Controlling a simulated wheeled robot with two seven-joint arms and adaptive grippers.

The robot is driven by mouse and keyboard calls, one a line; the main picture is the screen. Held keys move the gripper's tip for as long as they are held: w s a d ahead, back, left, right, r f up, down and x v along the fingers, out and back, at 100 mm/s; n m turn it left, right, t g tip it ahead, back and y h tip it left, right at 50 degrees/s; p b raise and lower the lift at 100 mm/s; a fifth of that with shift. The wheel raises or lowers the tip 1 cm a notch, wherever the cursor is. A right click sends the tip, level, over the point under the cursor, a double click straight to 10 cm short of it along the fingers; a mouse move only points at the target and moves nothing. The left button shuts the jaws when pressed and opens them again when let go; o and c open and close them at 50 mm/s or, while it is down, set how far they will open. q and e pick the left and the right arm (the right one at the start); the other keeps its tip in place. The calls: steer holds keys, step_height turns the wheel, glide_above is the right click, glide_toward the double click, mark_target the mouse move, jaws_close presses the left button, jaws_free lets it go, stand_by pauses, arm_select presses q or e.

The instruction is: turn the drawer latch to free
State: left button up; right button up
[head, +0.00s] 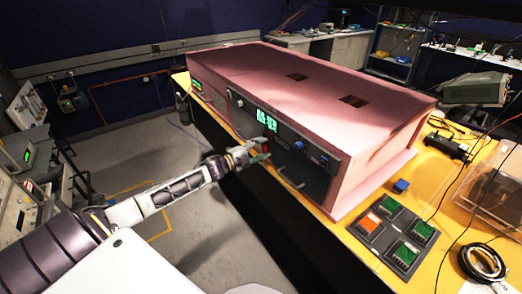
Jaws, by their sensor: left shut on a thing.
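A large pink foam enclosure (330,75) stands on the yellow table, with a dark front panel facing me. My left gripper (259,156) reaches in from the left and is shut on a small red part at the panel's lower middle, which appears to be the drawer latch (265,147). The fingers hide much of it, so its turn angle cannot be told. A blue knob (298,146) and a pale drawer handle (291,181) are to the right of the gripper. My right gripper is not in view.
A green lit display (266,120) is above the gripper. A dark tray with green and orange boards (394,232), a blue block (401,186), a coil of black cable (482,262) and a clear box (490,195) lie on the right of the yellow table (349,240). The floor at left is largely clear.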

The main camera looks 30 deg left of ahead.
arm_select(q)
steer(key=shift+m+b, duration=0.75)
steer(key=shift+m, duration=1.55)
steer(key=o, duration=1)
steer(key=shift+s, duration=0.15)
steer(key=shift+v, duration=5.8)
